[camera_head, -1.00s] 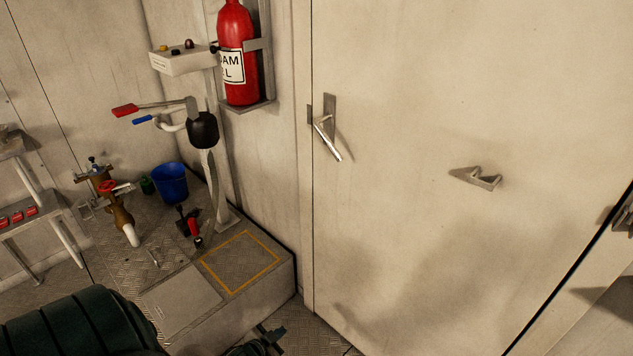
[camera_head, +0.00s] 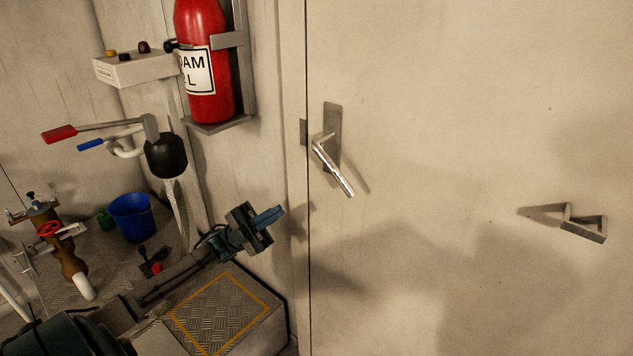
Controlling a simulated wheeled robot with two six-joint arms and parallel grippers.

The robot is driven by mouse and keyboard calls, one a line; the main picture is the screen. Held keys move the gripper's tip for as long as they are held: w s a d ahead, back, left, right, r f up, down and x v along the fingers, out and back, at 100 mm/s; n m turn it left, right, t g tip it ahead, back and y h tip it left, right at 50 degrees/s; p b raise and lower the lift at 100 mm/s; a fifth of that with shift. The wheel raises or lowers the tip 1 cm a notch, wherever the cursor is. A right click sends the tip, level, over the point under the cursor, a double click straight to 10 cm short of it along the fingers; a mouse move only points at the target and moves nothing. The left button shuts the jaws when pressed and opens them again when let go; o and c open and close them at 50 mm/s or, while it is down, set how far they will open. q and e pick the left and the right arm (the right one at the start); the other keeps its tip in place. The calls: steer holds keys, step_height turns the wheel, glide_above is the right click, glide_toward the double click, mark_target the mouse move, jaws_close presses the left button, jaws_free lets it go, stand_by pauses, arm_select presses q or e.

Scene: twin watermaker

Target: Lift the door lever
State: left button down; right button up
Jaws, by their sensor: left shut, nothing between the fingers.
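The door lever (camera_head: 334,168) is a shiny metal handle on a grey plate near the left edge of the pale door (camera_head: 430,90). It slants down to the right. My left gripper (camera_head: 270,217) is shut and empty, with blue fingertips pointing right. In the picture it is to the left of the lever and below it, apart from it. My right gripper is not in view.
A red fire extinguisher (camera_head: 207,65) hangs in a bracket left of the door. A metal bracket (camera_head: 583,224) juts from the door at the right. A pump lever with a red grip (camera_head: 59,134), a blue bucket (camera_head: 131,217) and brass valve (camera_head: 66,258) stand at the left.

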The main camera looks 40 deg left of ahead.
arm_select(q)
steer(key=shift+s+d+r, duration=0.1)
steer(key=shift+r, duration=0.05)
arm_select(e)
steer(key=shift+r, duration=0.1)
arm_select(q)
steer(key=p+x, duration=0.2)
steer(key=x, duration=1.2)
steer(key=shift+p, duration=0.35)
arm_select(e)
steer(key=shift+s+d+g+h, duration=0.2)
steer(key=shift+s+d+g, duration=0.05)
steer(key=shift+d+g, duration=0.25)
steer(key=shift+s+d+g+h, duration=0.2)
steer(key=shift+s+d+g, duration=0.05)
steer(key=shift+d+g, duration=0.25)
